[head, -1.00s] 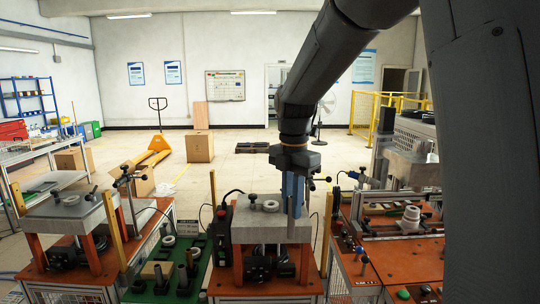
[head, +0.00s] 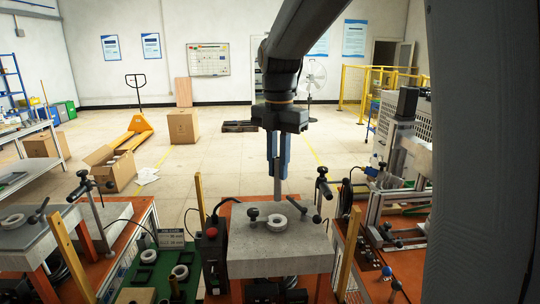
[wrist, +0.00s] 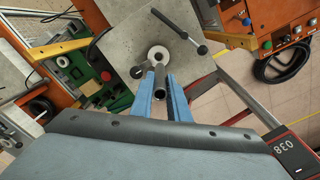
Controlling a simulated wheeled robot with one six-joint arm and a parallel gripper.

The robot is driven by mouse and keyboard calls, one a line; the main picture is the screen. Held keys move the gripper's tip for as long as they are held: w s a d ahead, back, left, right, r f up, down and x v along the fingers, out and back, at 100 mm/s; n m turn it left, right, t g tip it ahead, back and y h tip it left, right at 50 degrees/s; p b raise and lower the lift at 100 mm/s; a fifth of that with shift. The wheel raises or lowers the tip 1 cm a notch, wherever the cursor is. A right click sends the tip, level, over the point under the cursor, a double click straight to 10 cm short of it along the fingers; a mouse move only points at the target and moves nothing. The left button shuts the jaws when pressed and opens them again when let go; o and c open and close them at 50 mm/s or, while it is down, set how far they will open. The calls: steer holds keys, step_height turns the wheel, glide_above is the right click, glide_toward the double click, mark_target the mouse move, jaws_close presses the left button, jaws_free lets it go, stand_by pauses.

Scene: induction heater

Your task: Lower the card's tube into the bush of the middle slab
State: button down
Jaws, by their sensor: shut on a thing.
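The middle slab (head: 300,252) is a grey block on orange legs, with a pale ring-shaped bush (head: 276,223) on its top. My gripper (head: 278,170) has two blue fingers shut on a grey metal tube (head: 277,188). The tube hangs upright, its lower end in the air a little above the bush in the head view. In the wrist view, the tube (wrist: 160,82) sits between the fingers (wrist: 160,88), and its hollow near end shows. The bush (wrist: 158,54) lies just beyond the tube there. The tube's far end overlaps the bush's near edge, so exact alignment is unclear.
Black clamp handles (head: 317,218) flank the bush on the slab top. Yellow posts (head: 348,252) stand on both sides. A left slab (head: 35,232) has its own ring. A green tray (head: 150,275) with tubes and rings lies between. A metal frame machine (head: 400,190) stands right.

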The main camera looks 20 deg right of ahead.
mark_target(277, 198)
steer(key=shift+w+f, duration=0.1)
steer(key=shift+w, duration=0.25)
steer(key=shift+f, duration=3.2)
steer(key=shift+f, duration=0.25)
steer(key=shift+f, duration=0.35)
steer(key=shift+f+b, duration=0.55)
steer(key=shift+f, duration=0.55)
steer(key=c, duration=1.6)
jaws_free()
